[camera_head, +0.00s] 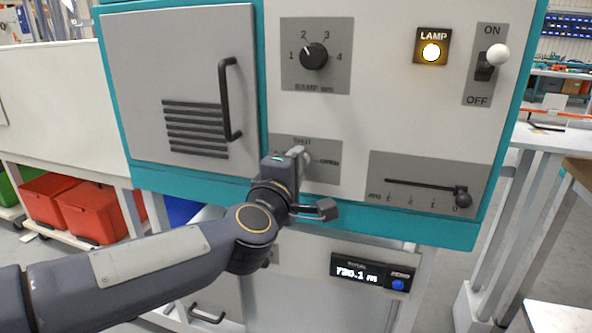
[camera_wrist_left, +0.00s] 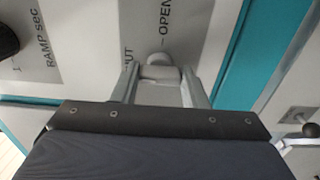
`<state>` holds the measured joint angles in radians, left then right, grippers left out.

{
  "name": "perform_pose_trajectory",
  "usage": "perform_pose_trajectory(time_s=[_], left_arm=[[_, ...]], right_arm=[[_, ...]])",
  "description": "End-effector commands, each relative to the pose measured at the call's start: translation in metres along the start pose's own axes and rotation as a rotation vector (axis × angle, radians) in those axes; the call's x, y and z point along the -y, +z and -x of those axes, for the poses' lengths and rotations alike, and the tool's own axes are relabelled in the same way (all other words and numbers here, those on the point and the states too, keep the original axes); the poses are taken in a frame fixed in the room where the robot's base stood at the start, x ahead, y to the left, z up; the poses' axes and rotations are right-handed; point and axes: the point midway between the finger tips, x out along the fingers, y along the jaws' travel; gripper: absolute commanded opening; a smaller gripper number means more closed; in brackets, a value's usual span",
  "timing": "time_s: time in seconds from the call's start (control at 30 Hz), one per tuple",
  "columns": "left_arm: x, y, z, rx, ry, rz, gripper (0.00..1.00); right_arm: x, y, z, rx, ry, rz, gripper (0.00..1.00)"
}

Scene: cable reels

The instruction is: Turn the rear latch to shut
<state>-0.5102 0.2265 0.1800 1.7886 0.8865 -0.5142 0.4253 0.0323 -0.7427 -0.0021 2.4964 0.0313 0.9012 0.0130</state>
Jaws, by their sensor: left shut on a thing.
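The latch plate (camera_head: 325,172) sits low on the machine's front, with SHUT printed at its top and OPEN at its right. My left gripper (camera_head: 300,154) is at this plate, in front of its left part. In the left wrist view, my left gripper (camera_wrist_left: 160,88) has its two grey fingers on either side of the pale latch handle (camera_wrist_left: 160,72) and is shut on it. The handle's round pivot shows just beyond the fingertips. In the head view the gripper hides most of the handle, so its exact angle is unclear. My right gripper is not in view.
Above the latch is the ramp knob (camera_head: 314,56). A door with a black handle (camera_head: 229,100) is to the left. A slider (camera_head: 461,198) is to the right, below the lit lamp (camera_head: 431,52) and toggle switch (camera_head: 486,66). A counter display (camera_head: 358,271) is below.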

Motion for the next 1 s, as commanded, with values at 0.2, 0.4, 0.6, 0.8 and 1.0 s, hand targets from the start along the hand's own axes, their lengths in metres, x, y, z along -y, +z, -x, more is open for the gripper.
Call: perform_pose_trajectory(time_s=[0.2, 0.4, 0.6, 0.8, 1.0], left_arm=[[0.001, 0.000, 0.000, 0.001, -0.003, 0.011, 0.17], [0.001, 0.000, 0.000, 0.000, -0.003, 0.011, 0.17], [0.001, 0.000, 0.000, 0.000, -0.002, 0.010, 0.61], [0.001, 0.000, 0.000, 0.000, -0.001, 0.009, 0.61], [-0.001, 0.000, 0.011, 0.001, 0.000, 0.009, 0.61]], right_arm=[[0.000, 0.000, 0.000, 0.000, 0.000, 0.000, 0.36], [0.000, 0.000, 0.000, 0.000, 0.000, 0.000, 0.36], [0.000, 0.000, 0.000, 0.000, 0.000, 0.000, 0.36], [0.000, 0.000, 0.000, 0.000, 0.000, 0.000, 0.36], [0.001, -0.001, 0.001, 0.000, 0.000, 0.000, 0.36]])
